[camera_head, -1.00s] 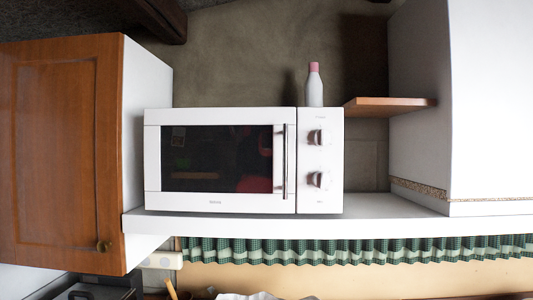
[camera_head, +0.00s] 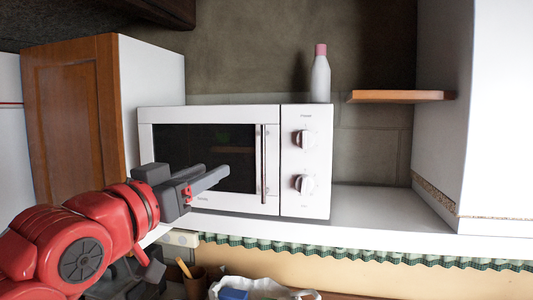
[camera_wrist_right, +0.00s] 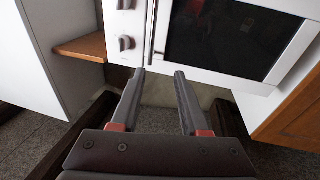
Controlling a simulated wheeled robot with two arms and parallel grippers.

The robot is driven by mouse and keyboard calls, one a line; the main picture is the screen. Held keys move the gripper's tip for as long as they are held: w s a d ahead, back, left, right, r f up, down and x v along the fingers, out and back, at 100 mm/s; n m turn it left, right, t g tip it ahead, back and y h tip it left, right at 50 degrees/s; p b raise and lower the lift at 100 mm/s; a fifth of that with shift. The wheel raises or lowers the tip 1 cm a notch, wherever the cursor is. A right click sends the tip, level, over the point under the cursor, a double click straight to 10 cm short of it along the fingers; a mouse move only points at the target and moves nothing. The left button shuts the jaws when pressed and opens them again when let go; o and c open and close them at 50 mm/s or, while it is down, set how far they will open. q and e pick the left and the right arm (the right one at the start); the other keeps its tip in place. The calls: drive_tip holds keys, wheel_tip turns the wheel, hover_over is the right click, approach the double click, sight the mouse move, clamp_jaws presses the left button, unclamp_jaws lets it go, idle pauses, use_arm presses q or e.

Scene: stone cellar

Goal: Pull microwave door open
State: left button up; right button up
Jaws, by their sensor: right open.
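The white microwave (camera_head: 305,165) stands on a white shelf with its dark-windowed door (camera_head: 215,150) closed. Its thin vertical metal handle (camera_head: 263,165) is on the door's right side, beside the two knobs. My right gripper (camera_head: 216,174) is in front of the lower part of the door, left of the handle, open and empty. In the right wrist view, the open fingers (camera_wrist_right: 160,72) point toward the microwave (camera_wrist_right: 230,38), which appears upside down. The handle (camera_wrist_right: 152,30) lies just past the left fingertip. My left gripper is not in view.
A wooden shelf (camera_head: 400,96) juts out at right. A brown cabinet (camera_head: 75,115) stands at left. The white shelf (camera_head: 375,210) is bare to the right.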

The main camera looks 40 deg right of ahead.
sight(262, 162)
drive_tip(key=shift+m+g, duration=0.4)
drive_tip(key=shift+g, duration=0.1)
drive_tip(key=p+x, duration=0.2)
drive_tip(key=x, duration=0.3)
drive_tip(key=f+p+x, duration=0.1)
drive_tip(key=p+x, duration=0.2)
drive_tip(key=x, duration=0.3)
drive_tip(key=s+p+x, duration=0.1)
drive_tip(key=p+x, duration=0.1)
drive_tip(key=x, duration=0.3)
drive_tip(key=shift+d+f, duration=0.2)
drive_tip(key=shift+d, duration=0.5)
drive_tip(key=shift+w+d+f+p, duration=0.1)
drive_tip(key=shift+w+d+p, duration=0.15)
drive_tip(key=shift+d+p, duration=0.1)
clamp_jaws()
